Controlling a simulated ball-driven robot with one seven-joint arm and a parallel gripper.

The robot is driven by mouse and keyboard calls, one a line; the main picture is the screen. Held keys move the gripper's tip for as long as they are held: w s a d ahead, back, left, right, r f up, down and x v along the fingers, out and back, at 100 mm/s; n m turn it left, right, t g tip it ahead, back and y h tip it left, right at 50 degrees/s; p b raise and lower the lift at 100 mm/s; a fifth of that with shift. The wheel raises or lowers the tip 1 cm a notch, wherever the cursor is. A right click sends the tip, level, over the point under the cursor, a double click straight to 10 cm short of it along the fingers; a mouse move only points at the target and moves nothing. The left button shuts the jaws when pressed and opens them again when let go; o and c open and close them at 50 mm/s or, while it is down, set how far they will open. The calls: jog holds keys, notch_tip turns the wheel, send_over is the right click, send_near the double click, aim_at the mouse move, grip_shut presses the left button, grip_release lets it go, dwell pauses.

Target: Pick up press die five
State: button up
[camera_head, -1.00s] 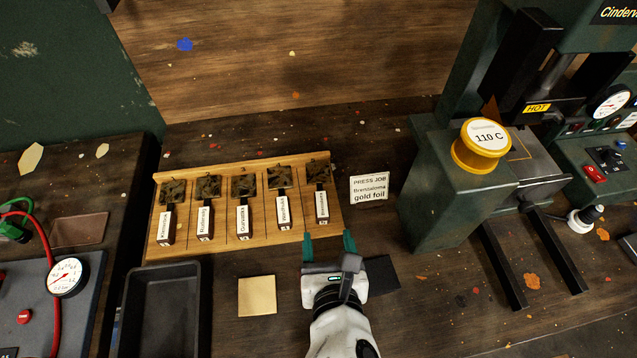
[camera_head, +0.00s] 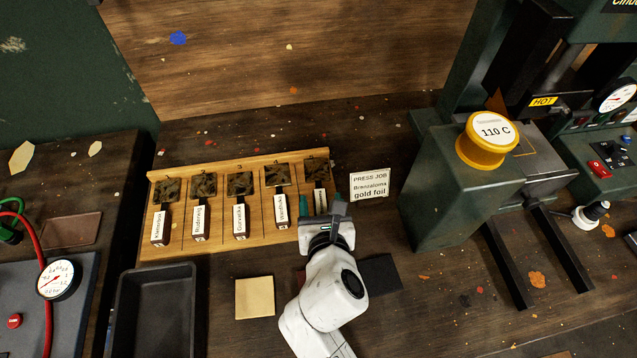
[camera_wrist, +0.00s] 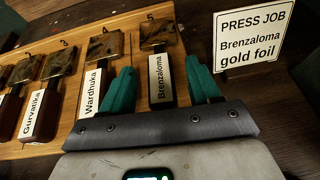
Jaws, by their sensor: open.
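Press die five (camera_wrist: 161,78) has a dark handle with a white label reading Brenzaloma and a mottled bronze head. It lies in the slot marked 5 at the right end of the wooden rack (camera_head: 262,233). In the head view the die (camera_head: 318,172) is partly hidden behind my gripper. My gripper (camera_head: 323,205) is open and empty above the rack's right end. In the wrist view its teal fingers (camera_wrist: 162,82) appear on either side of the die's handle, with gaps showing. I cannot tell the height between fingertips and handle.
Die four, labelled Wardhuka (camera_wrist: 97,76), lies close to the left finger. The press job card (camera_head: 369,184), reading Brenzaloma gold foil, stands just right of the rack. A black tray (camera_head: 118,315) and a tan square (camera_head: 254,297) lie in front. The green press (camera_head: 440,205) stands right.

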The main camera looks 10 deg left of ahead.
jog(key=shift+w+a+f, duration=0.1)
jog(key=shift+w+f, duration=0.1)
jog(key=shift+w, duration=0.3)
jog(key=shift+c, duration=0.4)
jog(key=c, duration=0.9)
jog(key=shift+r, duration=0.1)
jog(key=shift+c, duration=0.4)
